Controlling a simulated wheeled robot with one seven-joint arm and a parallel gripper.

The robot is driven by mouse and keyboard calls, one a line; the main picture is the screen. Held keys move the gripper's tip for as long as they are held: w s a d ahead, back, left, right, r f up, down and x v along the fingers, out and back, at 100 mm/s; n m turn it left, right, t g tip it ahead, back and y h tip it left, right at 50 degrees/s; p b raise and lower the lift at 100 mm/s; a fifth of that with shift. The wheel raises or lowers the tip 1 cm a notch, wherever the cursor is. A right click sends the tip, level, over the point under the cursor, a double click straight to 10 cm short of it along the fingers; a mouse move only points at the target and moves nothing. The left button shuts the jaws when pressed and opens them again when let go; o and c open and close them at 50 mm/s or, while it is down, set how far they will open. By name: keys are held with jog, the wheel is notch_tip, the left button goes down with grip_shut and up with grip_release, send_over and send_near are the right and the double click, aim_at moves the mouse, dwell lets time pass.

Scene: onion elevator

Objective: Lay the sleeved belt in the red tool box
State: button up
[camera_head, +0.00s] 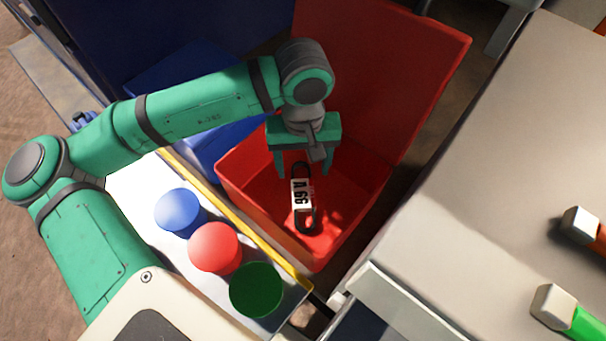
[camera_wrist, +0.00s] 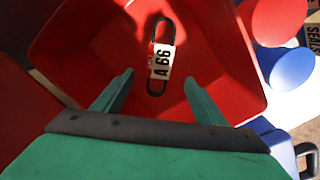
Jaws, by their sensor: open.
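The sleeved belt (camera_head: 302,197) is a black loop with a white sleeve marked "A 66". It is inside the red tool box (camera_head: 256,213), over the box floor; whether it rests flat there I cannot tell for sure. It also shows in the wrist view (camera_wrist: 161,62), beyond my fingertips and apart from them. My gripper (camera_head: 302,172) is above the box, pointing down into it. Its two green fingers are spread and empty, as the wrist view (camera_wrist: 158,82) shows. The red lid of the box stands open behind it.
Blue (camera_head: 180,212), red (camera_head: 215,247) and green (camera_head: 256,289) round-topped things stand on a white surface left of the box. A blue box (camera_head: 195,90) is behind my arm. A grey table (camera_head: 500,190) with a green-handled tool (camera_head: 568,312) fills the right.

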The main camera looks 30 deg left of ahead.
notch_tip(320, 180, up, 2)
jog(key=shift+f, duration=0.15)
dwell(0.4)
